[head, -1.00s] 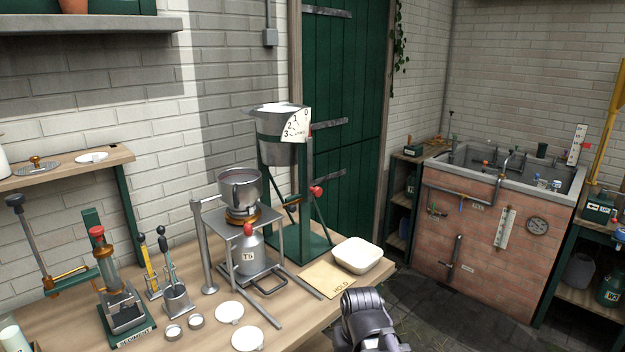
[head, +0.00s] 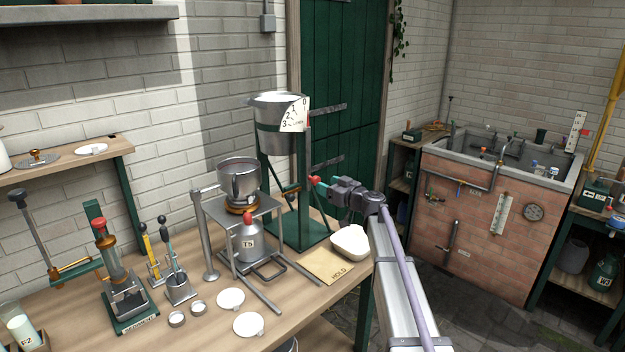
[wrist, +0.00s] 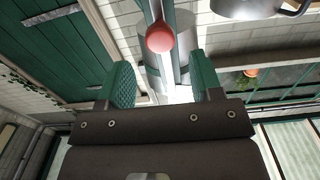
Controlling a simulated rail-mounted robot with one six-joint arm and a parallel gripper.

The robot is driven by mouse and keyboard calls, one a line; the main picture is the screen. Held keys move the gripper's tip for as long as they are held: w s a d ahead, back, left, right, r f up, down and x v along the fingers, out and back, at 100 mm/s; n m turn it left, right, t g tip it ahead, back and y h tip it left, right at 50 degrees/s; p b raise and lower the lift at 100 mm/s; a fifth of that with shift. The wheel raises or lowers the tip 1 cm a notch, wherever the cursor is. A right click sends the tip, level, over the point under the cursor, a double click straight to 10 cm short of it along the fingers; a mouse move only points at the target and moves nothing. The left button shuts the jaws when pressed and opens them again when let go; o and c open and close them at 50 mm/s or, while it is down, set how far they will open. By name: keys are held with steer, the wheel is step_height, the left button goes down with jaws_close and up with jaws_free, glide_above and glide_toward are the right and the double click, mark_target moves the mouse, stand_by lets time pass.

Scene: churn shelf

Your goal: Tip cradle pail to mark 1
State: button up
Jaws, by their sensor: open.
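The cradle pail (head: 278,128) is a grey metal bucket hung upright in a green stand at the back right of the bench. A white dial (head: 295,115) marked 0 to 3 sits at its right rim. A red knob (head: 315,181) is on the stand's right side, below the pail. My gripper (head: 318,184) reaches in from the right with its tip at this knob. In the wrist view, the green-padded fingers of my gripper (wrist: 162,85) are open, with the red knob (wrist: 159,37) ahead and between them. I cannot tell whether they touch it.
A white tub (head: 351,241) and the HOLD board (head: 331,266) lie below my arm. Left of the stand, a metal pot (head: 239,181) sits on a rack above a T5 can (head: 248,240). A green door (head: 343,90) is behind. White discs lie at the bench front.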

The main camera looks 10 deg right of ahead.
mark_target(312, 178)
steer(key=x, duration=0.8)
steer(key=shift+s, duration=0.1)
jaws_close()
